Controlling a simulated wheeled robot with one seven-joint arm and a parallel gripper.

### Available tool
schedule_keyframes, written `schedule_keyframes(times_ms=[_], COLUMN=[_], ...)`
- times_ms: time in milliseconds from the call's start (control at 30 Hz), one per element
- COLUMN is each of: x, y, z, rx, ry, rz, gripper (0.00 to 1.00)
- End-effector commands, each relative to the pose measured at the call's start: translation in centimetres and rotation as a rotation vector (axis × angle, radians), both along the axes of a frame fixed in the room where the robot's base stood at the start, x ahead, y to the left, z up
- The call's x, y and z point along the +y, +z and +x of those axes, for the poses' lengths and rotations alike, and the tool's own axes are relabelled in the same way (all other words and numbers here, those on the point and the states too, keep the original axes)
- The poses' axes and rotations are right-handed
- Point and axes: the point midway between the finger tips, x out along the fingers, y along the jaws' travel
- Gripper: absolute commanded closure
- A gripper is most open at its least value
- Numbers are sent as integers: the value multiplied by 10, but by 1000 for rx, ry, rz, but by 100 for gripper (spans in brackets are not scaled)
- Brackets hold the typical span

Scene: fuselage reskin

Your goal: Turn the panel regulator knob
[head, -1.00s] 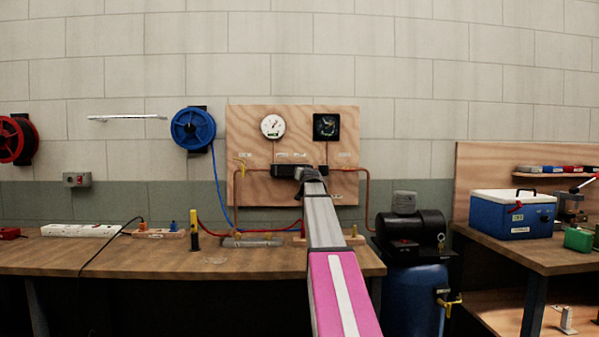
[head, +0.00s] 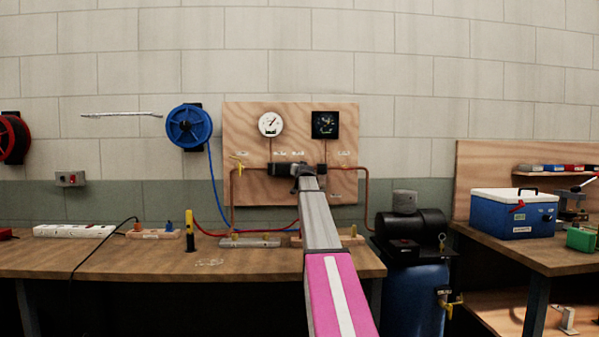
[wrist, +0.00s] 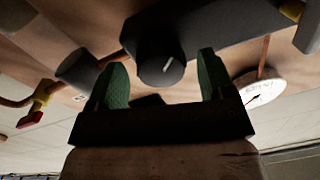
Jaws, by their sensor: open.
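The regulator knob (wrist: 160,66) is a dark round knob with a pale pointer line, on a dark regulator body (wrist: 215,35) in the wrist view. My gripper (wrist: 163,76) is open, with one green fingertip on each side of the knob. Gaps show between the pads and the knob, though depth is hard to judge. In the head view my gripper (head: 305,172) is at the lower middle of the plywood panel (head: 240,125), and my arm hides the knob there.
A white gauge (head: 270,124) and a black gauge (head: 325,124) sit above the regulator. The workbench (head: 130,262) lies below, with a compressor (head: 415,235) to the right. The wall above the panel is clear.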

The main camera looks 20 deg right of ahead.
Motion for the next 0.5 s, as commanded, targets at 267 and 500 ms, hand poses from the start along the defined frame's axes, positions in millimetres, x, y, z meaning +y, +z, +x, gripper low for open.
schedule_keyframes(times_ms=[267, 500], x=[-3, -3], y=[0, 0], z=[13, 12], rx=[0, 0], ry=[0, 0], rz=[0, 0], gripper=[25, 60])
